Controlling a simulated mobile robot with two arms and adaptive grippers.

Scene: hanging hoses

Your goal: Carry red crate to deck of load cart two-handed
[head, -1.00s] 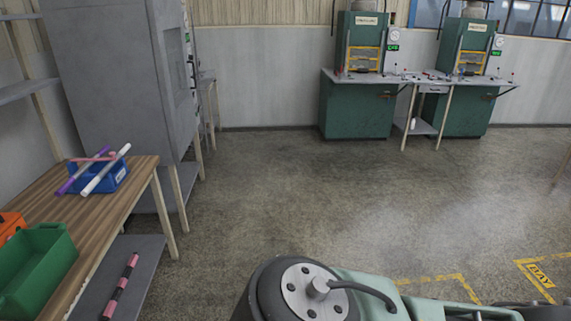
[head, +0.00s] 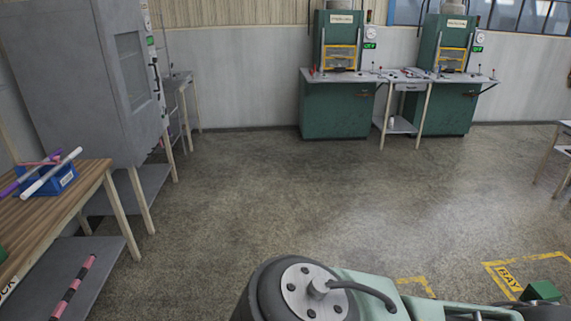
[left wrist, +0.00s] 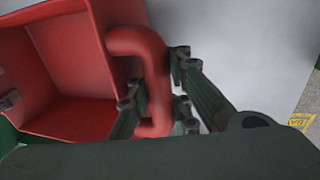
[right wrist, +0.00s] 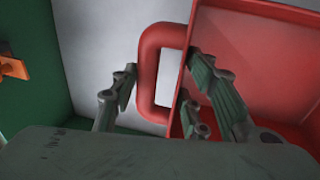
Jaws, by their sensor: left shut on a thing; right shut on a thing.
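The red crate (left wrist: 75,85) is open-topped and shows in the left wrist view, with a red loop handle (left wrist: 152,55) on its right side. My left gripper (left wrist: 155,82) has its fingers on both sides of this handle and is shut on it. In the right wrist view the red crate (right wrist: 265,65) shows at right, with its other handle (right wrist: 152,75). My right gripper (right wrist: 155,88) is shut on that handle. The crate and both grippers are outside the head view. I cannot identify the load cart or its deck in any view.
A wooden bench (head: 60,200) with a blue bin (head: 52,181) stands at left beside a grey cabinet (head: 75,70). Green presses (head: 340,108) stand at the back wall. Yellow BAY markings (head: 508,281) and a small green block (head: 543,291) lie at lower right. The middle floor is clear.

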